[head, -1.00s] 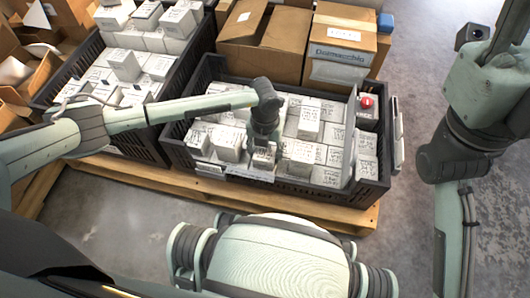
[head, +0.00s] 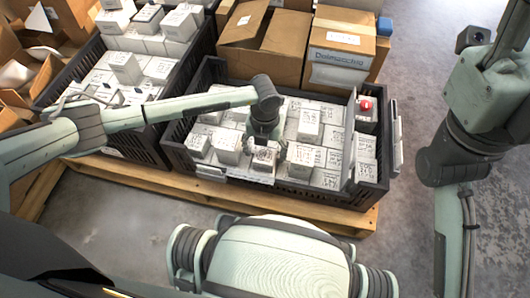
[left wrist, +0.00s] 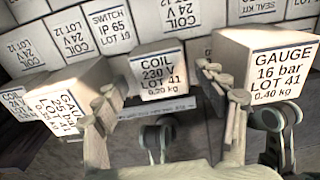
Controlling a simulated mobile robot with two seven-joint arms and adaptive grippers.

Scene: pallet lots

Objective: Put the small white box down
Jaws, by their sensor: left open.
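The small white box (head: 264,159), marked COIL 230 V LOT 41, stands upright near the front wall of the right-hand black crate (head: 288,187). In the left wrist view the box (left wrist: 157,72) sits between the two fingers, with gaps on both sides. My left gripper (head: 263,137) is open, just above and behind the box in the head view; its spread fingers (left wrist: 158,88) show in the left wrist view. What the box rests on is partly hidden. My right arm is at the right, its gripper out of view.
Another crate (head: 140,142) of white boxes is at the left. Cardboard boxes (head: 340,50) stand behind. A red-topped item (head: 366,108) is at the crate's right.

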